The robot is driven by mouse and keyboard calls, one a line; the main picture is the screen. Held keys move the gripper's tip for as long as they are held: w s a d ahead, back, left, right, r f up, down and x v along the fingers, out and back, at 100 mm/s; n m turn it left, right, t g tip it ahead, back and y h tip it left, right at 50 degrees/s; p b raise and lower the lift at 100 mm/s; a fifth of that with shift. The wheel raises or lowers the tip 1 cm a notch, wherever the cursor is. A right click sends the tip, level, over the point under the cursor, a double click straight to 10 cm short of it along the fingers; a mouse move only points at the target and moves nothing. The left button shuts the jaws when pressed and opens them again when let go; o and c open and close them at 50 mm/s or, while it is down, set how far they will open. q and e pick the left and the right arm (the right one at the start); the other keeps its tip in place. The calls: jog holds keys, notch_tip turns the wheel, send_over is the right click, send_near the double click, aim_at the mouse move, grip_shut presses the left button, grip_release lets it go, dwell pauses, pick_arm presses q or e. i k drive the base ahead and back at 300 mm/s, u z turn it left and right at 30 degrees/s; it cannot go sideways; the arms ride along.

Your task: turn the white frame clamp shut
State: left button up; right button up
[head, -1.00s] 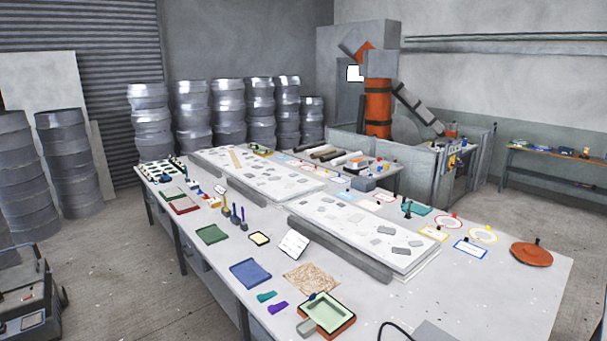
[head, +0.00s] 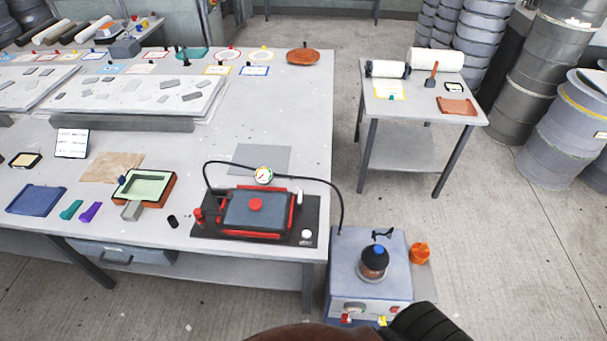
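A dark press-like unit (head: 232,231) with a red frame and a dark blue-grey plate sits at the near right corner of the big table. A small white upright piece (head: 300,197) stands at the right side of its frame; it looks like the white clamp, but is too small to tell whether it is turned open or shut. A round white knob (head: 307,234) sits at the unit's lower right corner. A red knob (head: 256,204) is on the plate.
A gauge (head: 263,175) stands behind the unit, with a black hose running right to a blue-grey pump box (head: 369,268) beside the table. A green-lined tray (head: 145,187) lies left of the unit.

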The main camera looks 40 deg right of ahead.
aim_at(301, 196)
jog(key=u, duration=1.3)
jog(key=k, duration=0.95)
jog(key=z, duration=1.5)
jog(key=i, duration=0.35)
